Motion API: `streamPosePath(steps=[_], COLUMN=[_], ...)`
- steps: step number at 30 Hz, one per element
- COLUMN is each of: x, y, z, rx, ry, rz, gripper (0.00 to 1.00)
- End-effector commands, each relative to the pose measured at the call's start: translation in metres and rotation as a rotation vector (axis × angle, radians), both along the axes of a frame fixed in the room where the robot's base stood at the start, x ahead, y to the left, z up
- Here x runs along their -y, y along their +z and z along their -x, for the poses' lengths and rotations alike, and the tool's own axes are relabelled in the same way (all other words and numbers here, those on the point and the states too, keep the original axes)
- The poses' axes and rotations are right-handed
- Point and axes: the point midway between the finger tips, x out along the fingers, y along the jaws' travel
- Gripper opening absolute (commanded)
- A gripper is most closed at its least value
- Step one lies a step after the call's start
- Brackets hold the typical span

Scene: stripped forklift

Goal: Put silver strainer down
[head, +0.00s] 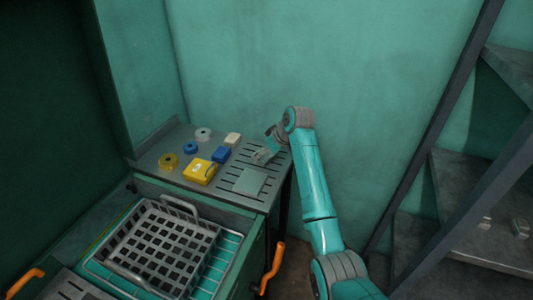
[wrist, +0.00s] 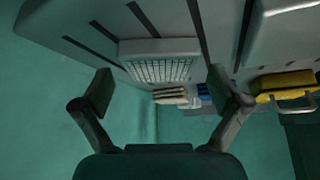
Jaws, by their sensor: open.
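A pale silver piece with a fine mesh face, likely the silver strainer (wrist: 160,69), rests on the slotted grey worktop in the wrist view. My gripper (wrist: 160,84) is open there, with one finger to each side of the strainer in the picture and visible space between fingers and strainer. In the head view my gripper (head: 264,154) is low over the right part of the worktop (head: 227,190). The strainer is hard to tell from the gripper there.
A flat grey-green plate (head: 250,182) lies close in front of my gripper. A grey basket (head: 165,247) sits lower in front.

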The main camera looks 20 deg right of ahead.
Motion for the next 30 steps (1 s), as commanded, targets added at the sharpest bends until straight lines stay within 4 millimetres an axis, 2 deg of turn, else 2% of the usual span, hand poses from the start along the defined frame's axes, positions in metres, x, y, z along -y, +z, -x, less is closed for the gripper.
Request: streamPosePath(steps=[5, 18, 24, 30], x=[0.006, 0.029, 0.034, 0.034], y=[0.018, 0.086, 0.1, 0.102], z=[0.008, 0.046, 0.054, 0.055], rx=[0.004, 0.003, 0.0, 0.0], ry=[0.0, 0.0, -0.001, 0.0], rz=[0.0, 0.001, 0.001, 0.0], gripper=[0.97, 0.97, 0.97, 0.97])
